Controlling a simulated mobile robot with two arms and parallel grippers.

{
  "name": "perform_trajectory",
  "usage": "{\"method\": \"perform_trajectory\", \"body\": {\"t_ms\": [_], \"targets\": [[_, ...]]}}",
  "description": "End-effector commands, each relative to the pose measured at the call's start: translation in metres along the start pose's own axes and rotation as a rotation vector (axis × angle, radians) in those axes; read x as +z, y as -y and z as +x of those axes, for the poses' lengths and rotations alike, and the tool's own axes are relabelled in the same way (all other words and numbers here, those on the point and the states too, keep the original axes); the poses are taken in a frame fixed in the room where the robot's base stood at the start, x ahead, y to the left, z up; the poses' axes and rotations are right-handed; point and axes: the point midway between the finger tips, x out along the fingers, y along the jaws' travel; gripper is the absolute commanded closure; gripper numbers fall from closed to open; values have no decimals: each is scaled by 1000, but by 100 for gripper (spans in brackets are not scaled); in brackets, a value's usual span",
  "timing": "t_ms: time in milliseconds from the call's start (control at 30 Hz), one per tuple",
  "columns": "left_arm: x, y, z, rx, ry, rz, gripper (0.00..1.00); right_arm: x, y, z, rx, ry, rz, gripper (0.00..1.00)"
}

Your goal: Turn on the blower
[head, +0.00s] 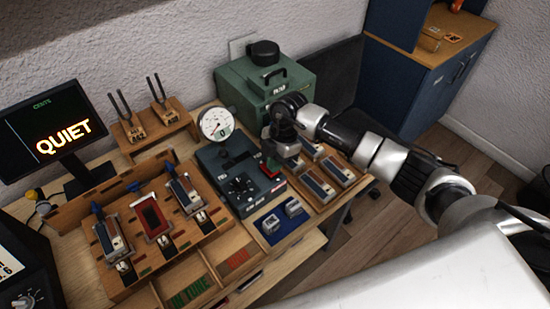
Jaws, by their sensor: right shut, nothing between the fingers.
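A green box-shaped machine (268,84) with a black round cap and a handle stands at the back; it looks like the blower, but its label is too small to read surely. In front of it, a dark control box (238,178) carries a round white gauge (215,122) and a black dial (240,187). My right gripper (290,160) is shut and empty, pointing down at the right edge of the dark box. A small red and green part (270,160) shows beside it. The gripper hides the area beneath, so contact cannot be told. My left gripper is out of view.
A wooden rack (120,225) with several blocks stands left of the dark box. Tuning forks (160,95) stand behind it. A screen (45,130) reads "QUIET". A blue tray (280,220) and a wooden tray with blocks (335,170) lie at the right.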

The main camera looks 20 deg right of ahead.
Motion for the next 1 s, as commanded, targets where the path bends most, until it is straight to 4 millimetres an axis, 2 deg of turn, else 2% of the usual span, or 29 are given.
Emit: {"method": "perform_trajectory", "body": {"t_ms": [133, 200, 500, 1000], "targets": [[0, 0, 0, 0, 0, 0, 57, 1, 1, 2, -1, 0, 0, 100], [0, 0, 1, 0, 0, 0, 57, 4, 4, 9, 3, 2, 0, 100], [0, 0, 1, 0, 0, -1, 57, 2, 2, 8, 1, 1, 0, 100], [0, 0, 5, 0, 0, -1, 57, 0, -12, 1, 3, 0, -1, 100]]}}
